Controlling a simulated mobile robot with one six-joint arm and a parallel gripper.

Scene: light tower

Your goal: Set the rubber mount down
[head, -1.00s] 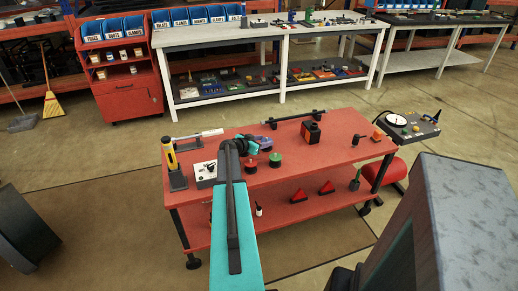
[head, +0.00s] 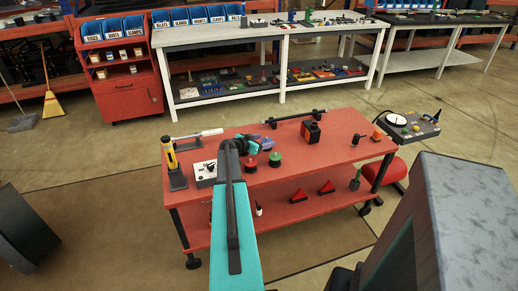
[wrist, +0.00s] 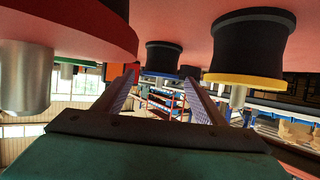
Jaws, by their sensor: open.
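My gripper (wrist: 160,84) is open, with its two fingers apart and nothing clasped between them. The wrist view is upside down, with the red tabletop along its top. A black rubber mount with a yellow flange and metal stud (wrist: 247,50) stands beside the right finger. Another black mount with a blue flange (wrist: 163,58) stands beyond the fingertips. A large red-flanged mount (wrist: 75,32) is close on the left. In the head view, a red-topped mount (head: 252,164) and a green-topped mount (head: 275,160) stand near my gripper (head: 258,143), which partly hides the spot.
The red cart's tabletop (head: 315,155) also holds a white switch box (head: 205,172), a yellow-handled tool (head: 170,157), a dark bar (head: 294,116) and a black-orange block (head: 311,132). Clear tabletop lies right of the mounts. A gauge panel (head: 410,124) stands beyond the right edge.

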